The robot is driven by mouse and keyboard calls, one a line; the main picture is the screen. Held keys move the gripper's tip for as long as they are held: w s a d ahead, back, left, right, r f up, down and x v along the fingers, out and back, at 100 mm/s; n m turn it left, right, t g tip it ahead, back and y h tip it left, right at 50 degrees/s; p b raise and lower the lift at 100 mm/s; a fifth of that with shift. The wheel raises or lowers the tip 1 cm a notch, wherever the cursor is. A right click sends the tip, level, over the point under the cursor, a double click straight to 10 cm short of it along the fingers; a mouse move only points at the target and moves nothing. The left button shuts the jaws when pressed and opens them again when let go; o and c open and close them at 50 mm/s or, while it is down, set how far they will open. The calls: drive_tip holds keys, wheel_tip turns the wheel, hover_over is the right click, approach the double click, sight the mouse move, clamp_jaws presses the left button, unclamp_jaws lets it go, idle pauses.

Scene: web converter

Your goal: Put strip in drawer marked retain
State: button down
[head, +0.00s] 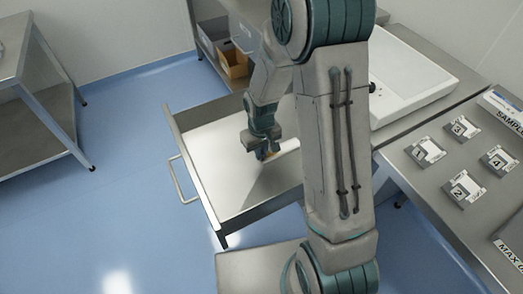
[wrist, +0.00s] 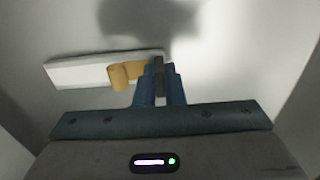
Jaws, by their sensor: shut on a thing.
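An open metal drawer (head: 178,136) with a pale floor and a bar handle on its front is pulled out from under the bench. No marking on it is readable. My gripper (head: 264,154) is inside the drawer's outline, low over its floor. In the wrist view my gripper (wrist: 159,84) is shut on the strip (wrist: 80,71), a flat pale bar reaching left from the fingers, with a tan rounded part beside them. I cannot tell whether the strip touches the drawer floor. My arm hides part of the drawer in the head view.
The bench carries a white flat device (head: 415,80) and several numbered small holders (head: 463,128) at right. A shelf with a grey bin and a tan bin (head: 233,65) stands behind. A metal table (head: 40,90) is at far left. Blue floor (head: 110,190) is clear in front of the drawer.

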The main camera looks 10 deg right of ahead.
drive_tip(key=c, duration=1.5)
unclamp_jaws()
drive_tip(key=shift+f, duration=0.1)
wheel_tip(320, 180, up, 11)
drive_tip(key=shift+s+d+r+m+t+p, duration=0.15)
drive_tip(key=shift+s+d+r+m+t, duration=0.6)
drive_tip(key=shift+s+r, duration=1.55)
drive_tip(key=shift+s+d+r+m+t+p, duration=0.15)
drive_tip(key=shift+s+d+r+m, duration=0.35)
drive_tip(key=shift+s+d+r, duration=1.7)
drive_tip(key=shift+s+a+r+m+t+p, duration=0.1)
drive_tip(key=shift+s+r+m+t, duration=0.5)
drive_tip(key=shift+s+r, duration=1.8)
drive_tip(key=shift+s+f, duration=0.9)
